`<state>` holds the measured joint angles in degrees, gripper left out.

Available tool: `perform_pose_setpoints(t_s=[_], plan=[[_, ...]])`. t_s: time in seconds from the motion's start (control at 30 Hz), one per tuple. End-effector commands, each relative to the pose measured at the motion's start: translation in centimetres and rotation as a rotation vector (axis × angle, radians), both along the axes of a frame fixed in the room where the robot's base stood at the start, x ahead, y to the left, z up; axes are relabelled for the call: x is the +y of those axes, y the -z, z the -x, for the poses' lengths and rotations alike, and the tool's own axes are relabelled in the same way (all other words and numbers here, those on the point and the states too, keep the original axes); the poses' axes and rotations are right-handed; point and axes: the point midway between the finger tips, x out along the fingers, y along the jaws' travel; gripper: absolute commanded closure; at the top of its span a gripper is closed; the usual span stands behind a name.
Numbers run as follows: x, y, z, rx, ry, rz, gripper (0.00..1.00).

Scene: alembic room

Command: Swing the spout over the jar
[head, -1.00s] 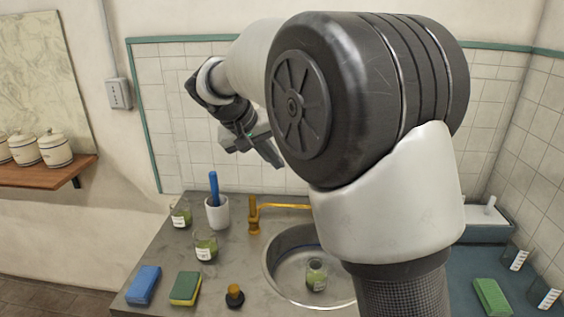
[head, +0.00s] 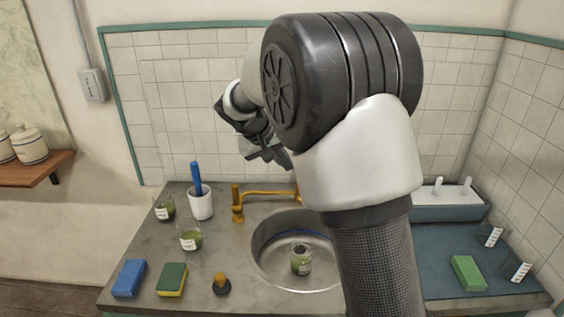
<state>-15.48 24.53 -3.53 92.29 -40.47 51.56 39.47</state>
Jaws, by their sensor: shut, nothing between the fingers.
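The brass tap (head: 238,204) stands upright on the counter behind the sink. Its spout (head: 268,193) reaches to the right, along the back of the basin; its far end runs behind my arm. A glass jar (head: 301,259) with green contents and a white label stands in the round sink, nearer the front than the spout. Two similar jars stand on the counter left of the sink, one in front (head: 190,236) and one behind (head: 164,207). My gripper (head: 268,158) is in the air above and behind the spout, partly hidden by my arm, shut and empty.
The round steel sink (head: 262,262) is partly covered by my arm. A white mug (head: 200,205) holds a blue-handled tool. Blue (head: 129,278) and green-yellow (head: 172,279) sponges and a dark stopper (head: 221,285) lie at the front. A green sponge (head: 468,273) lies right of my arm.

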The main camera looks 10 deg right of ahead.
Motion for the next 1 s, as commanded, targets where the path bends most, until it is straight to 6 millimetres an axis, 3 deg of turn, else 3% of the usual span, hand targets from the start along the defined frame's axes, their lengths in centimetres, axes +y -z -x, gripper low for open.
perform_pose_setpoints(t_s=[0.17, 0.4, 1.0], plan=[[-0.2, 0.1, 0.1, 0.000, 0.001, 0.001, 1.00], [-2.8, 0.2, 1.1, -0.001, 0.003, 0.001, 1.00], [-2.9, 0.2, 1.1, 0.006, 0.008, 0.004, 1.00]])
